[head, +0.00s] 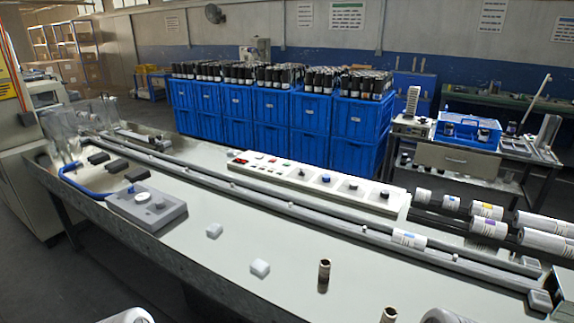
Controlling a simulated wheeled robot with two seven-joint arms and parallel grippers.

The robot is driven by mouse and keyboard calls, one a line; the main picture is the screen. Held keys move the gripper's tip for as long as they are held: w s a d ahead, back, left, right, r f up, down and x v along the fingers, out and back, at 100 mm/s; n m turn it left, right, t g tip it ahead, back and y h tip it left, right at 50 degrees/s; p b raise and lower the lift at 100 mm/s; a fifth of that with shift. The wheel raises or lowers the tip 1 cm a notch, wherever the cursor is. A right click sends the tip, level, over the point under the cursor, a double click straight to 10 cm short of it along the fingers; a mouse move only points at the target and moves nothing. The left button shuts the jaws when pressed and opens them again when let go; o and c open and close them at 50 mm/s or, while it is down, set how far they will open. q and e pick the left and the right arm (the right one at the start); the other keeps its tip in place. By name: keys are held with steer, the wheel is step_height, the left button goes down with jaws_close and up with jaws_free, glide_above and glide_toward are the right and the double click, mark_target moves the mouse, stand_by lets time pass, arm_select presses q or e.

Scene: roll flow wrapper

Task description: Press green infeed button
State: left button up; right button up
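A long white control panel (318,183) lies along the back of the machine table, behind the grey rails. Neither gripper shows. Only white rounded parts, probably of my arms, show at the bottom edge, well in front of the panel.
A grey box with a round knob (157,208) stands at the table's left. Long rails (300,211) run before the panel. White rolls (489,228) lie at right; blue crates (272,125) stand behind.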

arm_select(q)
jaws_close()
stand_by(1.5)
